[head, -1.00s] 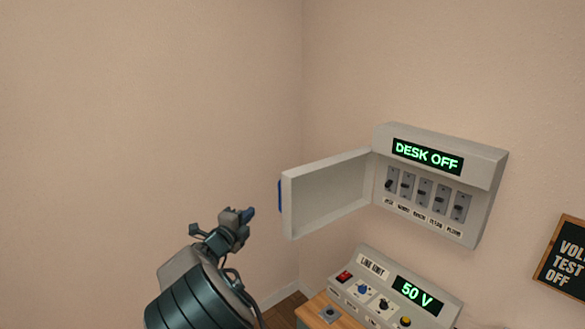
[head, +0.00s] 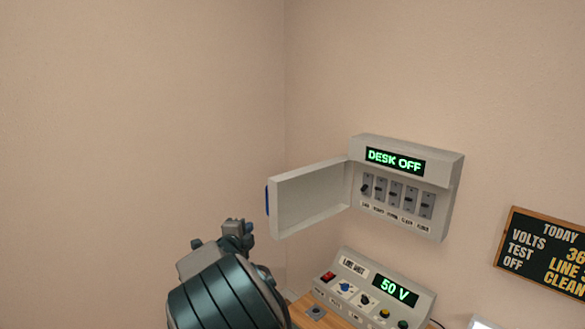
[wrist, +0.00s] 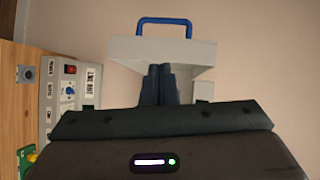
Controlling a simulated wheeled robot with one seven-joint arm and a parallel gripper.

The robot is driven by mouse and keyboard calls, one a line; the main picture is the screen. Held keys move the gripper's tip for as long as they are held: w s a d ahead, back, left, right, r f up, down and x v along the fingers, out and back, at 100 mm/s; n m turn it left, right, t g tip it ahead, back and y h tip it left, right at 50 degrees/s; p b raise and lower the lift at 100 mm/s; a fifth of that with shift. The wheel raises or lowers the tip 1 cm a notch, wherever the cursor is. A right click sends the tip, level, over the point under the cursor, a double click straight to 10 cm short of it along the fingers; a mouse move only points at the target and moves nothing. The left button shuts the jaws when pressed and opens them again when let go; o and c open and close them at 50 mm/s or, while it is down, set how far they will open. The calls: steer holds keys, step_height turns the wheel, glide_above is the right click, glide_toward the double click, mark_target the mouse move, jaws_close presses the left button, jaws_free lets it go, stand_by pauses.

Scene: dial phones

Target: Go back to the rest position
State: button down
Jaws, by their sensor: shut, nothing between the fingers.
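My gripper (wrist: 160,72) is shut and empty in the wrist view, with its dark blue fingers together. In the head view my gripper (head: 238,228) is at the lower middle, left of and below the open door of the wall box. The arm hides part of it. The wall box (head: 446,188) has a green display reading DESK OFF and a row of several switches. Its door (head: 310,198) stands open to the left, with a blue handle (head: 267,200). In the wrist view the blue handle (wrist: 165,20) shows beyond my fingertips, apart from them.
A line unit (head: 348,268) reading 50 V, with knobs and buttons, stands on a wooden desk (head: 335,319) below the box. A dark notice board (head: 540,250) hangs at the right. Open space lies before the bare wall at the left.

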steer(key=s+d+r+n+g+y, duration=0.2)
steer(key=s+d+n+y, duration=0.15)
steer(key=d, duration=0.25)
steer(key=s+d+r+n+g+y, duration=0.1)
steer(key=s+d+n+g+y, duration=0.25)
steer(key=d+n, duration=0.2)
steer(key=s+d+f+n+g+h, duration=0.1)
steer(key=s+d, duration=0.4)
steer(key=s, duration=0.6)
steer(key=s+d+f+n+g+h, duration=0.1)
steer(key=s+d+n+g, duration=0.3)
steer(key=s, duration=0.8)
steer(key=s+d+f+n+g+h, duration=0.1)
steer(key=s+d+n, duration=0.4)
steer(key=s, duration=0.6)
steer(key=shift+s+d+f+g, duration=0.25)
steer(key=shift+d+f+g, duration=0.5)
steer(key=shift+d, duration=0.4)
